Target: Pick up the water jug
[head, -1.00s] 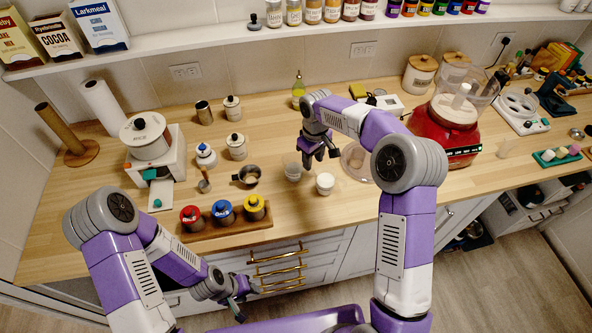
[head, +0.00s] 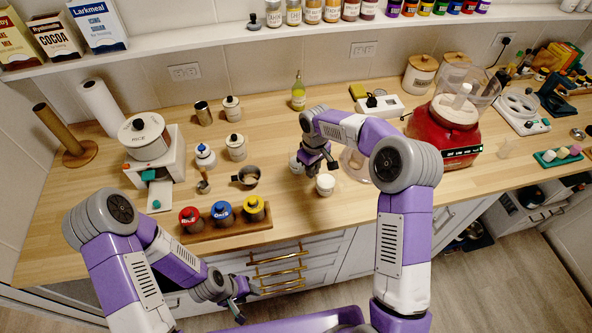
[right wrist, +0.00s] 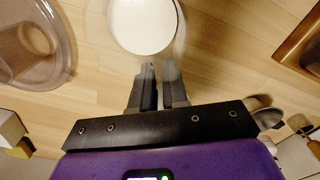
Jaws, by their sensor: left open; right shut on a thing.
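In the right wrist view, the fingertips (right wrist: 158,72) meet at the edge of a faint clear rim around a white round top. My left gripper (head: 238,308) is open and empty, low in front of the drawers.
A wide clear container (head: 355,163) stands right of the right gripper, partly behind my arm; it also shows in the right wrist view (right wrist: 30,45). A red appliance (head: 445,135) stands right.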

